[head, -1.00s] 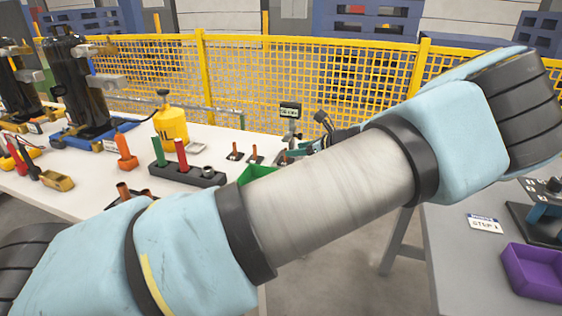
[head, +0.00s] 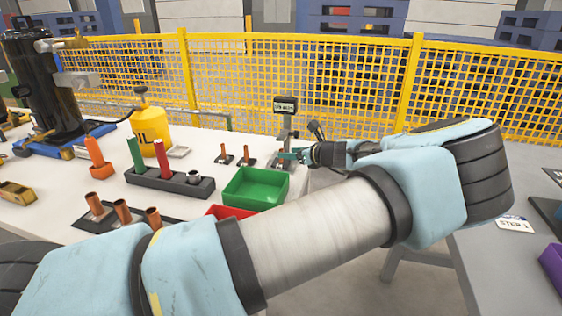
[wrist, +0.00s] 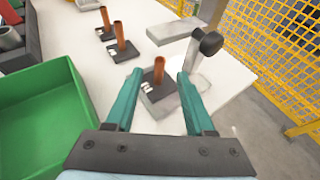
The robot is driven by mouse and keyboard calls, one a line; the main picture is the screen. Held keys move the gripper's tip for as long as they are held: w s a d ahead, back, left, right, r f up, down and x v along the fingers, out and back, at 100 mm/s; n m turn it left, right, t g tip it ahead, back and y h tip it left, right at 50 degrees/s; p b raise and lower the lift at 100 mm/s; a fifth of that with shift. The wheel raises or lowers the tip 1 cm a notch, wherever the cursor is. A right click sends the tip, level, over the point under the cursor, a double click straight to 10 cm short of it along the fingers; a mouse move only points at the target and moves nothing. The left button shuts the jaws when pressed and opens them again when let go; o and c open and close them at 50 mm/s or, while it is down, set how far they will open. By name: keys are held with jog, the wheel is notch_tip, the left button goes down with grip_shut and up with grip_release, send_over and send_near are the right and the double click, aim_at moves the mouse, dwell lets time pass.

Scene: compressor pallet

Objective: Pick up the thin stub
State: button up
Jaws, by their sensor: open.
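In the wrist view a slim copper stub (wrist: 158,70) stands upright on a dark pad with a pale tag. My gripper (wrist: 159,74) is open, its teal fingers on either side of this stub with a gap at each side. Two similar copper stubs, one (wrist: 120,36) nearer and one (wrist: 105,18) farther, stand on their own pads beyond. In the head view those two stubs show as one (head: 223,150) and another (head: 245,152), left of my gripper (head: 287,156). The stub between my fingers is not clear there. I cannot tell by width which is thinnest.
A green bin (head: 230,200) stands left of my gripper, close by in the wrist view. Thicker copper pieces (head: 122,208), a red bin (head: 230,212) and a yellow oil can (head: 152,135) share the table.

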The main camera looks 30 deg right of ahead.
aim_at(281, 149)
jog(key=x, duration=0.1)
jog(key=p+x, duration=0.1)
jog(key=x, duration=0.3)
jog(key=shift+w+a+r, duration=0.1)
jog(key=shift+w+r, duration=0.1)
jog(key=shift+r, duration=0.1)
grip_shut()
dwell(0.4)
